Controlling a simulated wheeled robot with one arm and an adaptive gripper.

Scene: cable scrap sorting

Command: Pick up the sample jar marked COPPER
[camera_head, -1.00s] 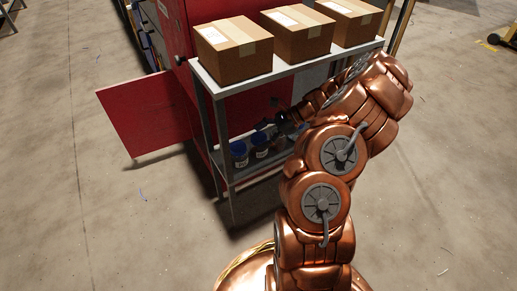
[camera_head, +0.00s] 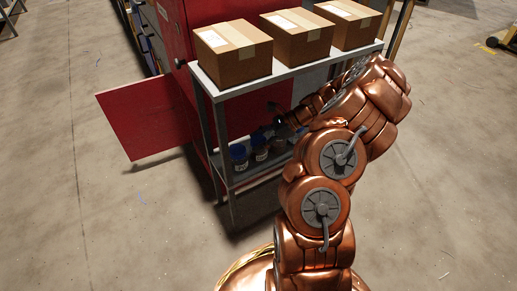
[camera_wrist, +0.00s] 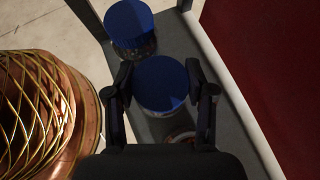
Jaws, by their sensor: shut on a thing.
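My gripper (camera_wrist: 161,82) is shut on a blue-lidded jar (camera_wrist: 163,92), with one finger on each side of the lid in the wrist view. No label on this jar is readable. A second blue-lidded jar (camera_wrist: 131,28) stands just beyond it on the shelf, outside the fingers. In the head view, blue-lidded jars (camera_head: 239,155) stand on the lower shelf, and none of their markings can be read. My gripper is small and dark there, partly hidden by my arm.
The jars stand on the lower shelf of a grey metal rack (camera_head: 227,180). Cardboard boxes (camera_head: 234,55) sit on its top shelf, above my gripper. A red panel (camera_head: 146,115) juts out at the left. A reddish-rimmed object (camera_wrist: 181,137) lies close to the held jar.

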